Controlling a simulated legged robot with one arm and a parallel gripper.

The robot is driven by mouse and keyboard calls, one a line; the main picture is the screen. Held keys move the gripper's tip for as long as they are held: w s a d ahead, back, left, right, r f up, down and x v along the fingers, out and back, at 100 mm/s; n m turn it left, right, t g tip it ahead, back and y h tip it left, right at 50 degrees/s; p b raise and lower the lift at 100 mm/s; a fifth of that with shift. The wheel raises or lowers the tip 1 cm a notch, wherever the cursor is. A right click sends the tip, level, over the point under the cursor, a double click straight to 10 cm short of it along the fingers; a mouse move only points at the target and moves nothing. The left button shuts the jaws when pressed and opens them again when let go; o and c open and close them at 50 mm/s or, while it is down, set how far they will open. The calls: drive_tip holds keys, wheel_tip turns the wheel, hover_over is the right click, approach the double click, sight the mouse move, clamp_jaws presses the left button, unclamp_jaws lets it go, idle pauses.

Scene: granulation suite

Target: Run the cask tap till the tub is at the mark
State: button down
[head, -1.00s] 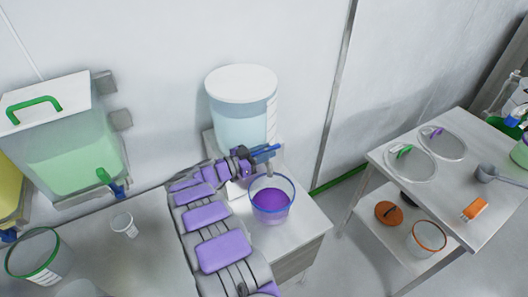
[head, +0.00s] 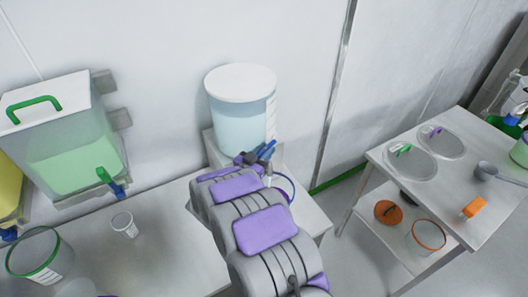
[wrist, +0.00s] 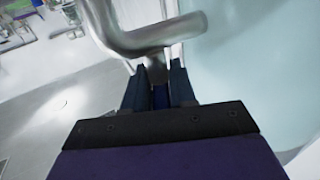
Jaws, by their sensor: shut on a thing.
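The cask (head: 240,118), a clear drum with a white lid and pale blue liquid, stands against the wall. It also fills the right of the wrist view (wrist: 250,50). Its metal tap (wrist: 150,38) shows close up there. My gripper (wrist: 160,88) is shut on the blue tap handle (wrist: 160,97), just below the bent pipe. In the head view my gripper (head: 262,153) is at the cask's lower front. The blue-rimmed tub (head: 290,186) is almost wholly behind my arm; its level and mark are hidden. Any flow from the tap cannot be seen.
A green-filled tank (head: 70,150) with its own tap hangs at the left. A metal table (head: 470,210) with lids and a scoop stands at the right.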

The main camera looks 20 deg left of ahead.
drive_tip(key=n+y, duration=0.1)
drive_tip(key=y, duration=0.1)
drive_tip(key=shift+r+n+t+y+b, duration=0.15)
drive_tip(key=shift+n+t+y+b, duration=0.15)
drive_tip(key=shift+y, duration=0.3)
drive_tip(key=shift+a+r+n+y, duration=0.1)
drive_tip(key=shift+r+n+y, duration=0.05)
drive_tip(key=shift+n+y, duration=0.25)
drive_tip(key=c, duration=1.3)
unclamp_jaws()
drive_tip(key=shift+o, duration=1.4)
drive_tip(key=shift+w+f, duration=0.1)
drive_tip(key=shift+f, duration=0.1)
drive_tip(key=s+p, duration=0.1)
drive_tip(key=s, duration=1.6)
drive_tip(key=shift+s+a+f, duration=0.15)
drive_tip(key=shift+s+a, duration=0.05)
drive_tip(key=shift+a, duration=0.05)
